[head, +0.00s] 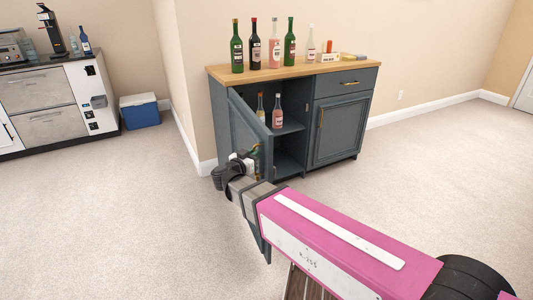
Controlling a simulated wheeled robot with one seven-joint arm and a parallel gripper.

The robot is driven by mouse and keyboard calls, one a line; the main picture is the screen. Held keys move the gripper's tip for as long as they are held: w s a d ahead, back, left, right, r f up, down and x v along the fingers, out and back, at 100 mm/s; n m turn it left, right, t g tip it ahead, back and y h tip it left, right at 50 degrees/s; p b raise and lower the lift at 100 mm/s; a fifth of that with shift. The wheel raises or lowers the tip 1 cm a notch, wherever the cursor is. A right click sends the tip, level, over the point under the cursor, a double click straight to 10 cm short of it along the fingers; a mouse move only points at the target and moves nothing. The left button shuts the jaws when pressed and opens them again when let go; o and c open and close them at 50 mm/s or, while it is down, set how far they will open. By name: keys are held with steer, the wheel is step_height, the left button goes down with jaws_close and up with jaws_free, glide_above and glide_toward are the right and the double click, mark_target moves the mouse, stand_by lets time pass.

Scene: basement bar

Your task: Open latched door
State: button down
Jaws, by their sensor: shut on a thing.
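A dark blue-grey bar cabinet (293,124) with a wooden top (335,72) stands against the wall in the head view. Its left door (243,126) stands open, swung out toward me, and bottles on a shelf show inside. My gripper (251,158) is at the front edge side of this door, by its brass handle, and is shut on the handle (257,158). The handle is partly hidden by my gripper. The right door (337,130) is closed, with its own brass handle.
Several bottles (274,48) stand on the cabinet top, and two bottles (278,112) stand inside on the shelf. A blue cooler (139,112) sits at the back left beside a counter (50,105). Carpet (110,215) around the cabinet is clear.

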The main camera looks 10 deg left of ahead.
steer(key=shift+m+g+h, duration=0.3)
steer(key=shift+m+h, duration=0.1)
steer(key=shift+h, duration=0.2)
steer(key=shift+s+a+r, duration=0.1)
steer(key=shift+s+a, duration=0.2)
steer(key=shift+a, duration=0.4)
steer(key=shift+s+a+f, duration=0.1)
steer(key=shift+s+a, duration=0.15)
steer(key=shift+a, duration=0.4)
steer(key=shift+s+a+r, duration=0.1)
steer(key=shift+s+a, duration=0.2)
steer(key=shift+a, duration=0.4)
steer(key=c, duration=1.2)
jaws_free()
steer(key=shift+d, duration=0.1)
steer(key=shift+s, duration=0.1)
steer(key=v, duration=1)
steer(key=shift+s, duration=0.35)
